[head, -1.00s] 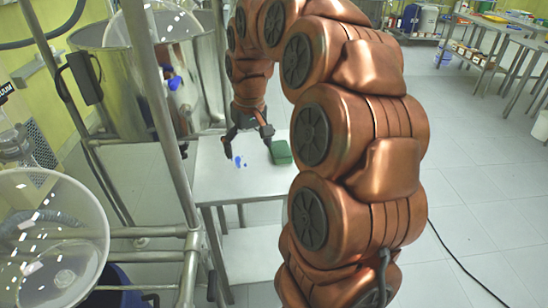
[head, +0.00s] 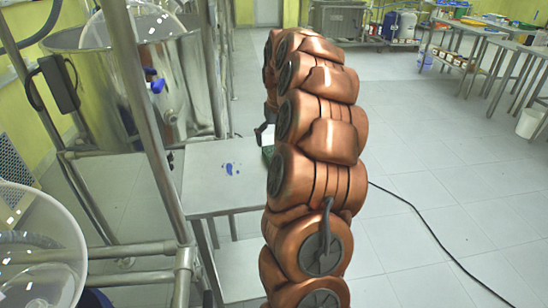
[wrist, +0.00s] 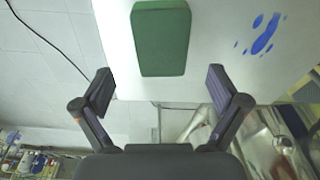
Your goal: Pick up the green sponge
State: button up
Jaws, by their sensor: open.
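The green sponge (wrist: 162,38) lies on the metal table in the wrist view, a block with its long side pointing away from my gripper. In the head view only a small green part of the sponge (head: 267,153) shows beside my arm, which hides the rest. My gripper (wrist: 160,92) is open and empty. Its two fingers stand apart on either side of the sponge's line, short of its near edge and not touching it. In the head view my arm mostly hides the gripper.
The metal table (head: 205,190) carries blue spots (head: 231,169) left of the sponge. Steel frame posts (head: 150,130) and a steel vessel (head: 130,80) stand close at the left. A black cable (head: 425,225) crosses the open floor at the right.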

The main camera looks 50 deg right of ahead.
jog(key=shift+w+a+f, duration=0.1)
jog(key=shift+w+f, duration=0.05)
jog(key=shift+f, duration=2.45)
jog(key=shift+c, duration=0.2)
jog(key=c, duration=0.8)
